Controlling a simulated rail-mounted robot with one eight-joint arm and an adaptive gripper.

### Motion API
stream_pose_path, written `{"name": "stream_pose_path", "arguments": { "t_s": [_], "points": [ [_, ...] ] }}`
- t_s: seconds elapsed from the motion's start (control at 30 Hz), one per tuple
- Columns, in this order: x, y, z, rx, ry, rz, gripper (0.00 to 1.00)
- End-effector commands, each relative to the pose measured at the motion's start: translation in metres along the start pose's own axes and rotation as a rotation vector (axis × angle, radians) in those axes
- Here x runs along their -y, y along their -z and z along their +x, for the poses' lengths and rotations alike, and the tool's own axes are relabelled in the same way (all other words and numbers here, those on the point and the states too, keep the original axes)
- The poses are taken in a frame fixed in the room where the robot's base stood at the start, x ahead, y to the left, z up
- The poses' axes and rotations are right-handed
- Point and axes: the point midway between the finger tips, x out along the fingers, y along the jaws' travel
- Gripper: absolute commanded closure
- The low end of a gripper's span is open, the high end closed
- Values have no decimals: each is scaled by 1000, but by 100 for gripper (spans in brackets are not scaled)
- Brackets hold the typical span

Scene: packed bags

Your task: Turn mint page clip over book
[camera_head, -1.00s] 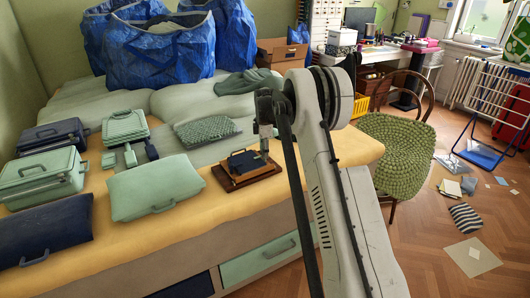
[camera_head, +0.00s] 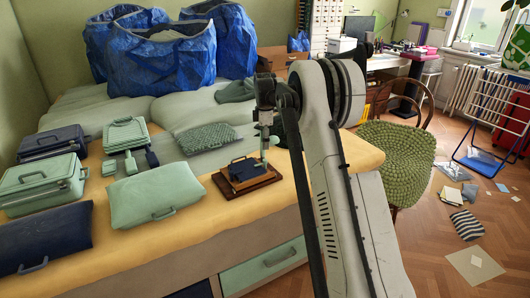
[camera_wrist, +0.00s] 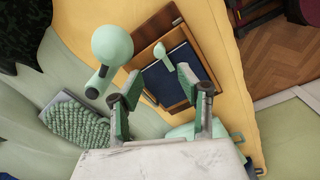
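The navy book (camera_head: 243,169) lies on a brown wooden stand (camera_head: 250,185) near the bed's front edge. In the wrist view the book (camera_wrist: 181,80) sits beyond my fingers. A mint page clip piece with a round end (camera_wrist: 112,44) and a dark lower part stands close to the camera, left of the stand. A smaller mint piece (camera_wrist: 166,58) shows over the upper edge of the book. My gripper (camera_wrist: 168,94) is open, with dark green fingers spread and nothing between them. In the head view my gripper (camera_head: 266,128) is above the stand's right end, partly hard to separate from mint parts.
A mint bag (camera_head: 155,190), a grey-green knitted cushion (camera_head: 207,138) and mint and navy cases lie left of the stand. Blue bags (camera_head: 160,60) stand behind. A green chair (camera_head: 400,155) stands right of the bed. Yellow bedding in front of the stand is clear.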

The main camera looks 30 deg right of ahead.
Motion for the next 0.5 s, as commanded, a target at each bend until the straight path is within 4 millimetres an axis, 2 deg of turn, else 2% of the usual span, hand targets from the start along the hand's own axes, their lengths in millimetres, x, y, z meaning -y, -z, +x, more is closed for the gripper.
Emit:
{"name": "stream_pose_path", "arguments": {
  "t_s": [0.1,0.2,0.5],
  "points": [
    [0,0,-17,0,0,0,64],
    [0,0,-25,0,0,0,64],
    [0,0,-31,0,0,0,64]
  ]
}}
